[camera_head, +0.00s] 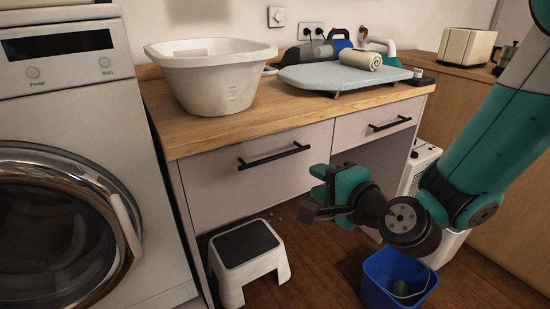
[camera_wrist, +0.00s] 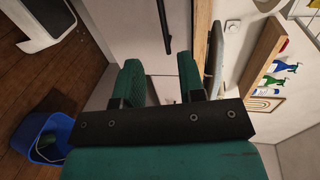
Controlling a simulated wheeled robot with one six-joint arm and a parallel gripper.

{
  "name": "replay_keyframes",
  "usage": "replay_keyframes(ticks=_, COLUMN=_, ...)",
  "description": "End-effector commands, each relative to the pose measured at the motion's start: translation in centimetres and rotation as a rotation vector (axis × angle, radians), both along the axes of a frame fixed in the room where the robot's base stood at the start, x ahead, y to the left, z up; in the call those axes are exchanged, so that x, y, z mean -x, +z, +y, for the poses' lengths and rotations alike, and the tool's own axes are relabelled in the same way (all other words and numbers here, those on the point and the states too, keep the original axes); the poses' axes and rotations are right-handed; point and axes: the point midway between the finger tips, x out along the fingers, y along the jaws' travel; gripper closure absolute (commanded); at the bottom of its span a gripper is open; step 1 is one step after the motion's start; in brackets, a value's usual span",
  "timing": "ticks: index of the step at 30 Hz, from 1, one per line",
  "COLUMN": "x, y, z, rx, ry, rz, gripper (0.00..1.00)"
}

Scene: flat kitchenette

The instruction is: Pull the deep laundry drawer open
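The deep laundry drawer (camera_head: 215,191) is the left, taller grey front under the wooden counter, and it looks shut. Its black bar handle (camera_head: 273,157) runs across the upper front. In the wrist view a black handle (camera_wrist: 163,25) lies ahead, roughly in line with the gap between my fingers. My gripper (camera_head: 316,192) is in front of the cabinet, lower than the handle and right of it, apart from it. In the wrist view my gripper (camera_wrist: 161,80) has its two green fingers spread with nothing between them.
A shallower drawer (camera_head: 360,126) with its own handle sits to the right, shut. A white step stool (camera_head: 262,267) stands on the floor below the deep drawer. A blue bucket (camera_head: 392,290) stands below my arm. A washing machine (camera_head: 75,130) is at left. A basin (camera_head: 212,85) stands on the counter.

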Motion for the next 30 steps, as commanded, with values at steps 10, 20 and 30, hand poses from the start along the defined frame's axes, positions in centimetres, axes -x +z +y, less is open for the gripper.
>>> replay_keyframes(ticks=10, x=-4.6, y=-0.3, z=3.3, rx=0.001, ry=0.002, rz=-0.002, gripper=0.64)
replay_keyframes(ticks=20, x=-10.7, y=-2.4, z=7.3, rx=0.002, ry=0.002, rz=-0.006, gripper=0.64)
replay_keyframes(ticks=30, x=-13.7, y=-3.2, z=9.3, rx=0.001, ry=-0.001, rz=-0.003, gripper=0.64)
